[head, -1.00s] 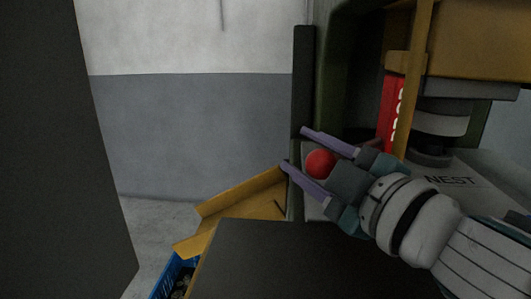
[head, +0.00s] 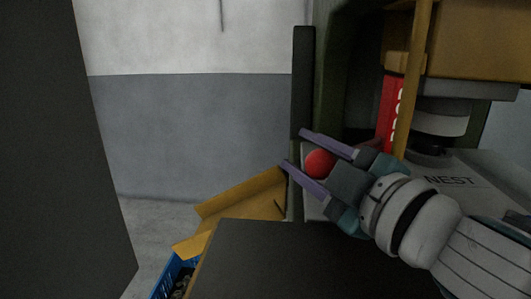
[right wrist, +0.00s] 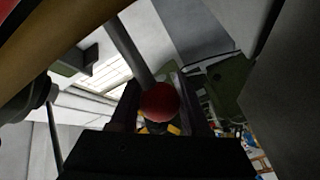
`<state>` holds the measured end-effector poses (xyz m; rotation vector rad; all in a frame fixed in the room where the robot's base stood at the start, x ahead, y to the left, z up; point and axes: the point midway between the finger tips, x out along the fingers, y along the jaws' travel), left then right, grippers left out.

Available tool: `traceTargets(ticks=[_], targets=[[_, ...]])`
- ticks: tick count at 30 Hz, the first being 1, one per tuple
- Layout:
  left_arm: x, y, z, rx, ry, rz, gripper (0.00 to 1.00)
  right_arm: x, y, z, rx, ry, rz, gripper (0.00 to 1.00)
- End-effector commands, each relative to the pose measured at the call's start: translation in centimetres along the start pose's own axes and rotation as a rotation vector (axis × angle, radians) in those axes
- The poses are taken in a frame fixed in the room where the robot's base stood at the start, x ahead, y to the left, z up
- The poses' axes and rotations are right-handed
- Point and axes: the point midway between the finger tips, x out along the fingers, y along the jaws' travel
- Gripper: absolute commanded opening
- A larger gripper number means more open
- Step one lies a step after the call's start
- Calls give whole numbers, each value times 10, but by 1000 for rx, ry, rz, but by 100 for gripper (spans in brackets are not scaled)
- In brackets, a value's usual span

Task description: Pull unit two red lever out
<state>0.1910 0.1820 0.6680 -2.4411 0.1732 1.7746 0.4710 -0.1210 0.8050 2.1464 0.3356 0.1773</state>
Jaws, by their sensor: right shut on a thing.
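The red ball knob of the lever (head: 320,163) sits between the two purple fingers of my right gripper (head: 306,149) in the head view. The gripper is shut on the knob, with the fingertips reaching past it to the left. In the right wrist view the red knob (right wrist: 160,102) shows between the dark fingers (right wrist: 162,92). I cannot read a unit number on the machine. My left gripper is not in view.
A machine with a dark frame (head: 303,85), a red labelled panel (head: 390,108) and a plate marked NEST (head: 450,181) stands at right. A yellow chute (head: 240,205) slopes above a blue bin (head: 170,279). A dark surface (head: 265,255) lies in front, and a dark panel (head: 50,150) fills the left.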

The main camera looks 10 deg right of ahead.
Motion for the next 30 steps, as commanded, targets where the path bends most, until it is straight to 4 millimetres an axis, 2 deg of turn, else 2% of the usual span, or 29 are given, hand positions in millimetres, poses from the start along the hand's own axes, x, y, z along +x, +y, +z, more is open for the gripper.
traceTargets(ticks=[13,22,30], targets=[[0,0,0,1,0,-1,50,1,-2,-1,1,-1,-1,0],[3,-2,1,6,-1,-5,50,27,-24,-33,4,-1,1,0],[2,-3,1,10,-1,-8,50,30,-27,-37,0,-1,-3,0]])
